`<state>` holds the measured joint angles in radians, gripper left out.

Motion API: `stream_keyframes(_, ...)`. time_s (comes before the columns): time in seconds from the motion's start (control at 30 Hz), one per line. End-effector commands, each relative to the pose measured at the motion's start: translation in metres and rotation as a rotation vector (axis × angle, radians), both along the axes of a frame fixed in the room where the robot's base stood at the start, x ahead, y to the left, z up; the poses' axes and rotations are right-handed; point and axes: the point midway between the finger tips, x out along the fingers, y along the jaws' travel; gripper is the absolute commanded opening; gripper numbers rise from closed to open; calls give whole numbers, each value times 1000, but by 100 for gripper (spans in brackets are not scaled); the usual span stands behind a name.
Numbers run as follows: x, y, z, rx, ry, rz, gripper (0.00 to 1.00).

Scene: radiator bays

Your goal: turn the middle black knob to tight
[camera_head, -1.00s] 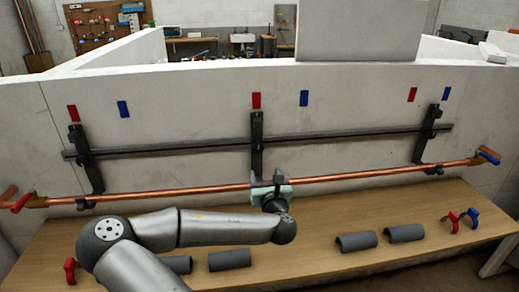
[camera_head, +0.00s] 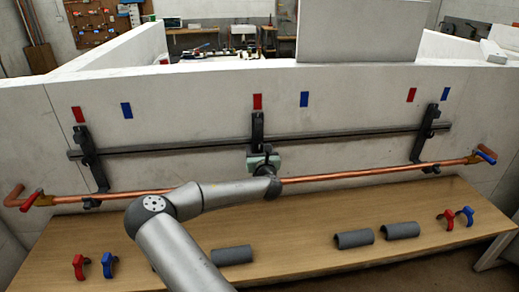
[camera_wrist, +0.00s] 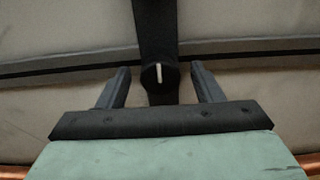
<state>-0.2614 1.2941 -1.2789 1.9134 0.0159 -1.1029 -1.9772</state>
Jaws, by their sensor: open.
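The middle black knob (camera_wrist: 159,76) is in the wrist view, round, with a white pointer line that stands nearly upright. It sits on the middle black bracket (camera_head: 257,131), where the dark rail crosses. My gripper (camera_wrist: 160,84) is open, with one finger on each side of the knob in the picture. A gap shows between each finger and the knob, and I cannot tell how deep the fingers reach. In the head view my gripper (camera_head: 260,154) is at the middle bracket and hides the knob.
A copper pipe (camera_head: 340,175) runs across the wall below the dark rail (camera_head: 340,135). Left (camera_head: 87,150) and right (camera_head: 425,135) brackets stand to either side. The wooden bench (camera_head: 300,225) carries grey half-shells (camera_head: 354,239) and red and blue clips (camera_head: 80,266).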

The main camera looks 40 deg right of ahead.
Motion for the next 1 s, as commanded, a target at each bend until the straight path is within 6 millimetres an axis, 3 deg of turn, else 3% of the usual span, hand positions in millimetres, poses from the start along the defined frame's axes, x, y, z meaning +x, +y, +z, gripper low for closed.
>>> stream_keyframes(0.17, 0, 0, 0, 0, 0, 0, 60)
stream_keyframes(0.33, 0, 0, 0, 0, 0, 0, 18)
stream_keyframes(0.37, 0, 0, 0, 0, 1, 0, 15)
stream_keyframes(0.73, 0, 0, -2, 41, -23, -1, 15)
stream_keyframes(1.0, -1, -1, -4, 192, -110, -2, 15)
